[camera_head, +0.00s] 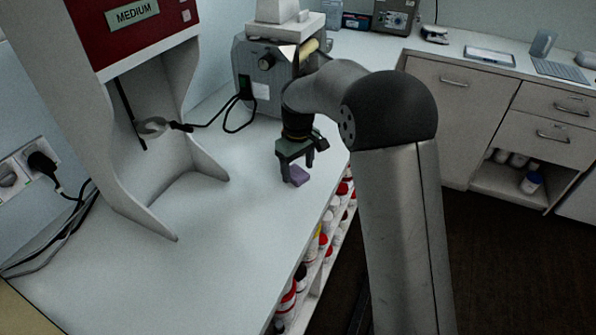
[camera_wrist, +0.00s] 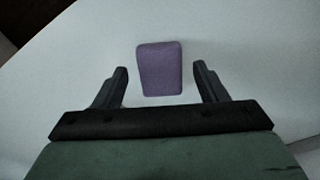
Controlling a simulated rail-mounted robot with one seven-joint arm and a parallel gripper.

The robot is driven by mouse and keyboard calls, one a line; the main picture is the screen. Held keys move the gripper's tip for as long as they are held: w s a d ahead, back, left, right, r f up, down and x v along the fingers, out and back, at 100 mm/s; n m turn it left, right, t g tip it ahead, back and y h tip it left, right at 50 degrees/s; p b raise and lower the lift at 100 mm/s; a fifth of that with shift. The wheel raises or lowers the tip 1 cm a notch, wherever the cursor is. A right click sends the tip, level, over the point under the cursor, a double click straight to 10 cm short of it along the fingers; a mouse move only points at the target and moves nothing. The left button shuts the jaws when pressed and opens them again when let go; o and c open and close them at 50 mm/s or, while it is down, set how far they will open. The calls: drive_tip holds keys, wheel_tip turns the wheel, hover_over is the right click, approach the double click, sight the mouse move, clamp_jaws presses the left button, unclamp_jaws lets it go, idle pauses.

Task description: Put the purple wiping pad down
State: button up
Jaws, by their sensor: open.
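The purple wiping pad (camera_head: 299,176) lies on the white worktop (camera_head: 230,240), near its right edge and below my gripper (camera_head: 300,166). In the wrist view the purple wiping pad (camera_wrist: 160,69) lies flat between and just beyond the fingertips of my gripper (camera_wrist: 161,72). Clear gaps show on both sides of the pad, so the fingers do not touch it. My gripper is open and points down. In the head view the fingers partly cover the pad.
A grey machine (camera_head: 262,75) with a cable stands behind my gripper. A red and white cabinet labelled MEDIUM (camera_head: 128,25) stands at left. Bottles (camera_head: 308,252) fill shelves below the worktop's right edge. The front part of the worktop is clear.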

sight(298, 174)
wheel_tip(298, 174, up, 10)
drive_tip(key=shift+r, duration=0.2)
drive_tip(key=s+d+m, duration=0.2)
drive_tip(key=s+d, duration=0.4)
drive_tip(key=s, duration=0.3)
drive_tip(key=s+d+m, duration=0.3)
drive_tip(key=s+d, duration=0.2)
drive_tip(key=s, duration=0.4)
drive_tip(key=s+d+f+m, duration=0.1)
drive_tip(key=s+d+f, duration=0.1)
drive_tip(key=s, duration=0.5)
drive_tip(key=s+d+f+m, duration=0.2)
drive_tip(key=s+f, duration=0.2)
drive_tip(key=s, duration=0.3)
drive_tip(key=shift+s+d+m, duration=0.25)
drive_tip(key=shift+d+m, duration=0.05)
drive_tip(key=shift+d, duration=0.05)
